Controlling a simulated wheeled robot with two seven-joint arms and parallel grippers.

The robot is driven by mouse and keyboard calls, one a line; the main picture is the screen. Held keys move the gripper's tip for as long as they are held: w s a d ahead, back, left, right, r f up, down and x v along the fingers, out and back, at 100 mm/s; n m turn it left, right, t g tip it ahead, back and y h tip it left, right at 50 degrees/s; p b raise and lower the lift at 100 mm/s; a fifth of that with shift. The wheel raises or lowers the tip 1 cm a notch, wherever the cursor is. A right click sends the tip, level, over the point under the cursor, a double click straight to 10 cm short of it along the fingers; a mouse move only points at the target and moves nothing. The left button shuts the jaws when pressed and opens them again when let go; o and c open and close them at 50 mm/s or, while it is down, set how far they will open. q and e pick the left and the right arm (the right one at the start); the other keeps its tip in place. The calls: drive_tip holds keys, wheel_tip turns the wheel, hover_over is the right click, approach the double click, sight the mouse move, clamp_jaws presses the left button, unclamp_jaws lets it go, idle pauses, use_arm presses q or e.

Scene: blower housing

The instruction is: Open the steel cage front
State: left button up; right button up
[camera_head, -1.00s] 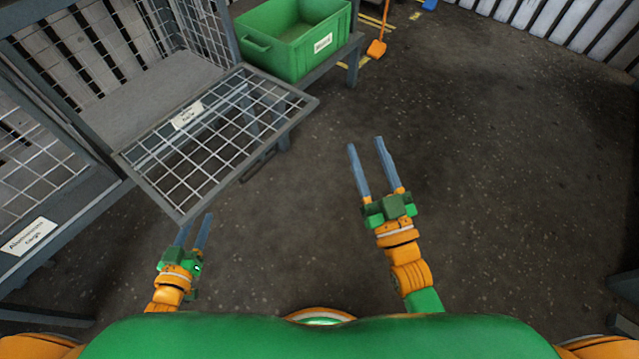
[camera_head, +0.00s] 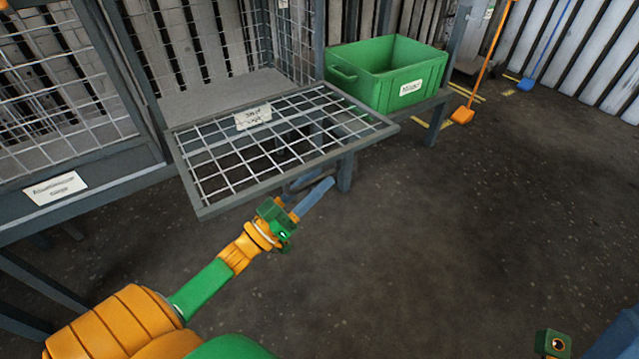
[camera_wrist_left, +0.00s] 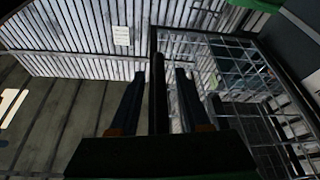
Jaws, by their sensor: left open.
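The steel cage front (camera_head: 222,180) is a grey-framed mesh panel with a white label. In the head view it is swung down and stands out roughly level from the open cage bay. My left gripper (camera_head: 313,198) is beside and below the panel's near edge, its fingers pointing up and right. The left wrist view shows its two fingers (camera_wrist_left: 158,100) apart, with a dark bar between them and the mesh panel (camera_wrist_left: 235,68) on the right. Whether they touch the bar I cannot tell. My right gripper (camera_head: 590,345) is cut off at the lower right corner.
A green bin (camera_head: 388,80) stands on a grey bench right of the panel. Another mesh cage with a white label (camera_head: 55,188) is at the left. The floor at centre right is clear.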

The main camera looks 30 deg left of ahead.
use_arm(q)
drive_tip(key=shift+w+d+r, duration=0.15)
drive_tip(key=shift+w, duration=0.25)
clamp_jaws()
idle(1.1)
